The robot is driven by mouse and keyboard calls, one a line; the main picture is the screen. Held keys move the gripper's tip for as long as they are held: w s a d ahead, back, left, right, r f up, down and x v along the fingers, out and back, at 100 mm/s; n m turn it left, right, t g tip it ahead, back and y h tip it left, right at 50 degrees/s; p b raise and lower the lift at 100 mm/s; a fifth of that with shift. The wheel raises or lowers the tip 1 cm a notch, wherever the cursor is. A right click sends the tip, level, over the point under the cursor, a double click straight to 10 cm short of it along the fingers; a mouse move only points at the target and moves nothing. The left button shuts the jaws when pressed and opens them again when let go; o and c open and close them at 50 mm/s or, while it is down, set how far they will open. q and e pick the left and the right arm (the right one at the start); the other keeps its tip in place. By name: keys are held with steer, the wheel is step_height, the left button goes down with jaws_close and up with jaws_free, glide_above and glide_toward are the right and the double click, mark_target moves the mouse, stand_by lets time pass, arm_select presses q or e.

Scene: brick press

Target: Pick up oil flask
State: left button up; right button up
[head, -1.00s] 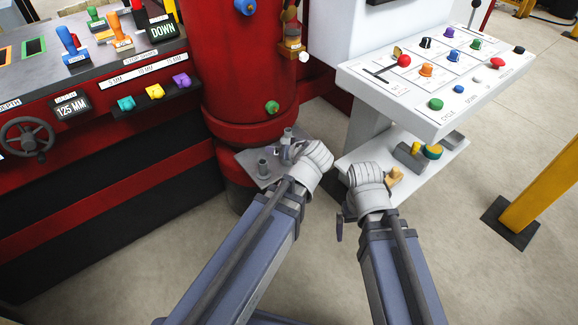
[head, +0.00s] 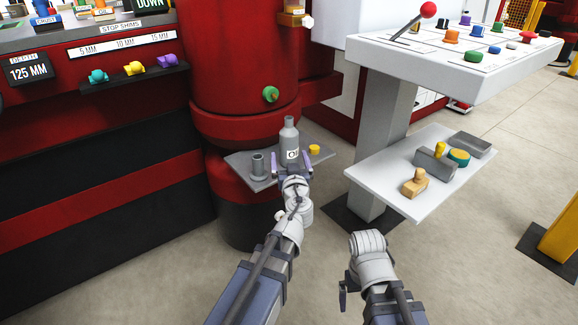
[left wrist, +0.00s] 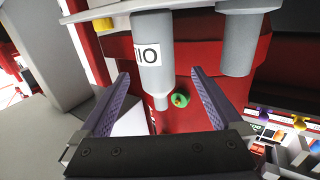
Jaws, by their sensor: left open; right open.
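The oil flask (head: 289,142) is a grey bottle with a narrow neck and a white label. It stands upright on a small grey shelf (head: 236,160) fixed to the red column. My left gripper (head: 291,166) is open, with its purple-lined fingers at the near side of the flask. In the left wrist view the picture is upside down, and the flask (left wrist: 153,60) shows between the two open fingers (left wrist: 160,78), with a gap on each side. My right gripper (head: 368,246) is low in front, away from the flask; its fingertips are mostly hidden.
A grey cylinder (head: 258,165) stands left of the flask, and a yellow cap (head: 314,149) lies to its right. A white lower shelf (head: 385,185) to the right holds a wooden stamp-like piece (head: 415,182) and other parts. A green knob (head: 270,94) sticks out above.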

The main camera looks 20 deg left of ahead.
mark_target(289, 145)
arm_select(q)
steer(key=shift+w+d+f+h+b, duration=0.15)
steer(key=shift+f+b, duration=0.1)
steer(key=shift+f, duration=0.15)
steer(key=shift+w+d+f+h+b, duration=0.1)
steer(key=shift+f+h+b, duration=0.1)
steer(key=shift+f, duration=0.15)
steer(key=shift+r+p+x, duration=0.2)
steer(key=shift+r+x, duration=0.05)
steer(key=shift+x, duration=1.05)
steer(key=shift+r+p+x, duration=0.15)
steer(key=shift+r+x, duration=0.05)
steer(key=shift+x, duration=1.1)
steer(key=shift+r+p+x, duration=0.2)
steer(key=shift+r+x, duration=0.05)
steer(key=shift+x, duration=1.1)
steer(key=shift+s+a, duration=0.1)
steer(key=shift+c, duration=0.4)
jaws_close()
